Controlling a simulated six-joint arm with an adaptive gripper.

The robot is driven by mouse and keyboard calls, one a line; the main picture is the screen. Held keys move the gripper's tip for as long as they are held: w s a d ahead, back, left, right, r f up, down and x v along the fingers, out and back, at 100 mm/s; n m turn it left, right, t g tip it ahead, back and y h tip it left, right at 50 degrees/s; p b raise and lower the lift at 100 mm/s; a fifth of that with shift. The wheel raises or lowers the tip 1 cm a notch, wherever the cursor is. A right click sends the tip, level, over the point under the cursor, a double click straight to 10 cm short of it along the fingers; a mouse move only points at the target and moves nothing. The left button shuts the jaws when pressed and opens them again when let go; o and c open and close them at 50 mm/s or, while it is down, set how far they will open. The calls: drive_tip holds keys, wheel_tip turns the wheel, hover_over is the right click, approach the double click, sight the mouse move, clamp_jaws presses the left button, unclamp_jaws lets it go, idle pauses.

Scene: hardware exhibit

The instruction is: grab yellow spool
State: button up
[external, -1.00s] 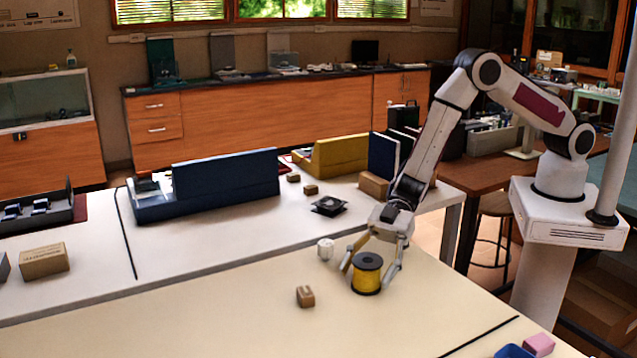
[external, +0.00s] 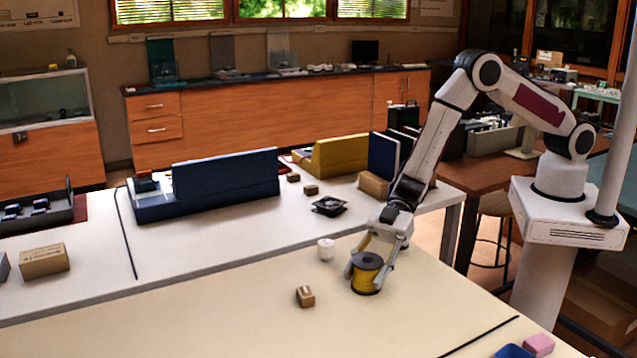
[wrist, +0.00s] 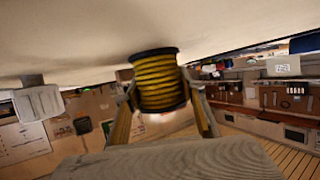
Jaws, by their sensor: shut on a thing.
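The yellow spool (external: 367,276) has dark end flanges and stands upright on the cream table. In the wrist view the spool (wrist: 159,82) shows its yellow winding between two dark flanges, in the middle of the picture. My gripper (external: 368,272) is down at the spool with one finger on each side, shut on it. In the wrist view my gripper's fingers (wrist: 160,100) run up along both sides of the spool. The spool's base still appears to be at the table top.
A small white part (external: 325,249) stands just left of my gripper. A small brown box (external: 305,296) lies on the table further left. A pink block (external: 538,344) and a blue container (external: 513,352) are at the front right.

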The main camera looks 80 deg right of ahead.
sight(367, 261)
drive_tip(key=shift+r, duration=0.15)
drive_tip(key=shift+r, duration=4.95)
